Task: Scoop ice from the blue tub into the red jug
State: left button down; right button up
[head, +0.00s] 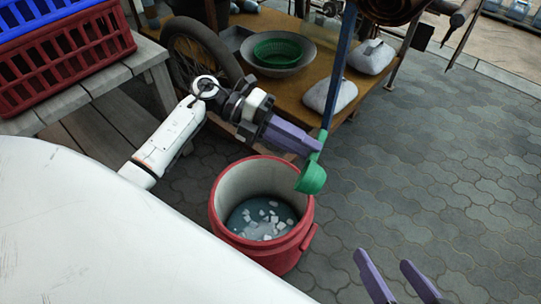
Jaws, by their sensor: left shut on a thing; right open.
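The red jug (262,258) stands on the paving, an open red bucket-like container with a pale inside. Several white ice pieces (262,222) lie in its bottom on a bluish-grey surface. My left gripper (312,146) is shut on the green scoop (311,179), near the scoop's handle. The scoop's cup hangs over the right part of the jug's rim; its inside is hidden, so I cannot tell whether it holds ice. My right gripper (384,259) is open and empty at the bottom, right of the jug and apart from it. I see no blue tub.
A wooden table (395,68) behind holds a green basket (278,52) in a grey basin and pale sacks (332,96). Red and blue crates (65,62) sit on a bench at left. Paving at right is clear.

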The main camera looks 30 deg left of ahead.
pick_arm(q)
jog(key=a+f+g+y, duration=0.1)
jog(key=a+f, duration=0.8)
jog(key=f, duration=0.2)
jog(key=shift+w+d+r+m+g+y+p, duration=0.2)
jog(key=shift+d+r+y+p, duration=0.4)
jog(key=shift+y+p, duration=1.45)
jog(key=shift+w+d+r+m+g+y+p, duration=0.15)
jog(key=shift+d+r+y+p, duration=0.45)
jog(key=shift+y+p, duration=1.4)
jog(key=shift+w+d+r+m+g+y+p, duration=0.1)
jog(key=shift+w+d+r+g+y+p, duration=0.35)
jog(key=shift+y+p, duration=1.6)
pick_arm(e)
jog(key=s+d+f+m+h+b, duration=0.1)
jog(key=d+f+h, duration=0.1)
jog(key=d, duration=0.4)
jog(key=shift+s+h, duration=0.25)
jog(key=shift+h, duration=0.45)
pick_arm(q)
jog(key=shift+s+d+y, duration=0.2)
jog(key=shift+d+y, duration=0.15)
jog(key=shift+y, duration=0.25)
